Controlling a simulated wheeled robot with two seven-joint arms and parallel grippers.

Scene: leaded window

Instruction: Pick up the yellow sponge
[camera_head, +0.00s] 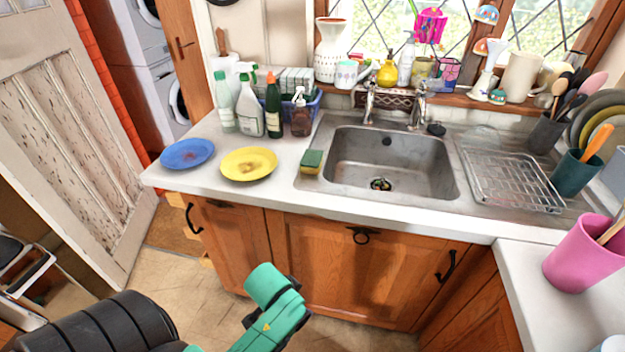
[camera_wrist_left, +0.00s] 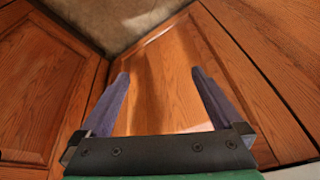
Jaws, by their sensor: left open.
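The yellow sponge (camera_head: 310,167) has a green top layer. It sits on the left rim of the steel sink (camera_head: 305,185), beside the basin, in the head view. It does not show in the left wrist view. My left gripper (camera_wrist_left: 158,76) is open and empty in the wrist view, its two dark fingers apart in front of wooden cabinet doors. In the head view my green left arm is low, in front of the cabinets and below the counter, well away from the sponge; its fingers cannot be made out there. My right gripper is not in view.
A yellow plate (camera_head: 249,164) and a blue plate (camera_head: 187,153) lie left of the sponge. Several bottles, including a dark green one (camera_head: 273,108), stand behind. A wire dish rack (camera_head: 512,182) is right of the basin. The counter's front edge (camera_head: 350,210) lies between my arm and the sponge.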

